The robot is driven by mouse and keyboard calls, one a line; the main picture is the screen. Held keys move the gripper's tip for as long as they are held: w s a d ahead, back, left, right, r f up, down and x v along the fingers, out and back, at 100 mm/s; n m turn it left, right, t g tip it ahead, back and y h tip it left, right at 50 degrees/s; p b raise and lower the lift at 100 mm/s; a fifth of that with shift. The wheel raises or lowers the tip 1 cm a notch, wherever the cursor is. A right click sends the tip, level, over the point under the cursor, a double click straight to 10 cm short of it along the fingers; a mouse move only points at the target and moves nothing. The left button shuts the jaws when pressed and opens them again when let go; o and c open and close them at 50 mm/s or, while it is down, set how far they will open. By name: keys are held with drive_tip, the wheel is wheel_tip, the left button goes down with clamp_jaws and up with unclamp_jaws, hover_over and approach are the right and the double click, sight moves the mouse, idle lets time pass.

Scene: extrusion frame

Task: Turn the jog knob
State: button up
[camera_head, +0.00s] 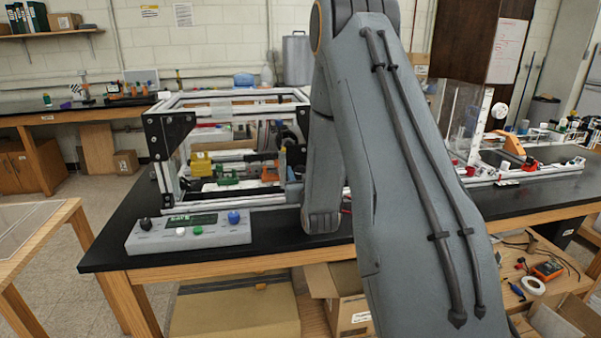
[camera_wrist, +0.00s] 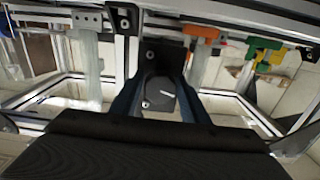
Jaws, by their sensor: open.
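In the wrist view, a dark knob-like piece (camera_wrist: 166,92) with a short white line on its face sits between my fingertips, in front of a black bracket with bolts. It looks like the jog knob, but the head view hides this spot. My gripper (camera_wrist: 160,98) is open, with one finger on either side of the dark piece. I cannot tell whether the fingers touch it. In the head view my arm covers most of the gripper, near the front right of the extrusion frame (camera_head: 250,203).
A grey control box (camera_head: 205,238) with a black knob (camera_head: 146,224), a blue knob (camera_head: 234,217) and small buttons stands at the bench's front left. Yellow, green and orange parts sit inside the frame. Clear enclosures and small items fill the bench at right.

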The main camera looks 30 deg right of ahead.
drive_tip(key=c, duration=0.8)
drive_tip(key=shift+o, duration=0.2)
drive_tip(key=shift+m, duration=0.3)
drive_tip(key=m+b, duration=0.2)
drive_tip(key=shift+f+m, duration=0.1)
drive_tip(key=shift+m, duration=0.3)
drive_tip(key=m+b, duration=0.2)
drive_tip(key=m, duration=0.2)
drive_tip(key=shift+m, duration=0.3)
drive_tip(key=m+b, duration=0.3)
drive_tip(key=m, duration=0.3)
drive_tip(key=shift+m, duration=0.4)
